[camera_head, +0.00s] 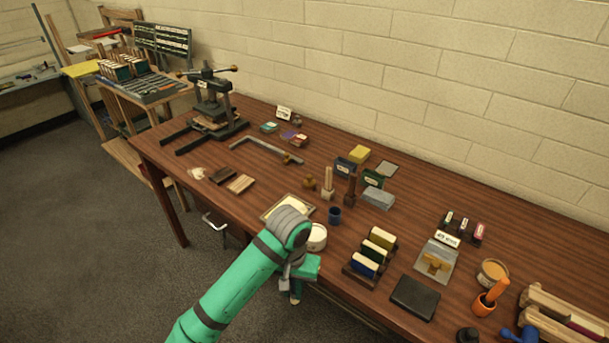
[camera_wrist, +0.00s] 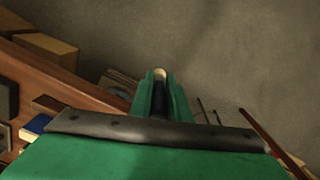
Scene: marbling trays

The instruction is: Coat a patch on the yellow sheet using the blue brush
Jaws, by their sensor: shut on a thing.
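My gripper (camera_head: 297,283) hangs just off the front edge of the table, below the white tub (camera_head: 317,240). In the wrist view my gripper (camera_wrist: 160,92) is shut on a narrow pale-tipped thing (camera_wrist: 160,73). Its body is mostly hidden by the fingers, and I cannot tell whether it is the blue brush. A pale yellow sheet (camera_head: 278,212) lies in a shallow tray, partly covered by my arm. Another yellow sheet (camera_head: 80,69) lies on the wooden rack far left. I cannot make out a loose blue brush on the table.
A dark blue cup (camera_head: 335,215) and a rack of coloured blocks (camera_head: 358,275) stand near the tub. A black slab (camera_head: 414,297) lies right of them. A press (camera_head: 213,105) stands at the far left of the table. The floor in front is clear.

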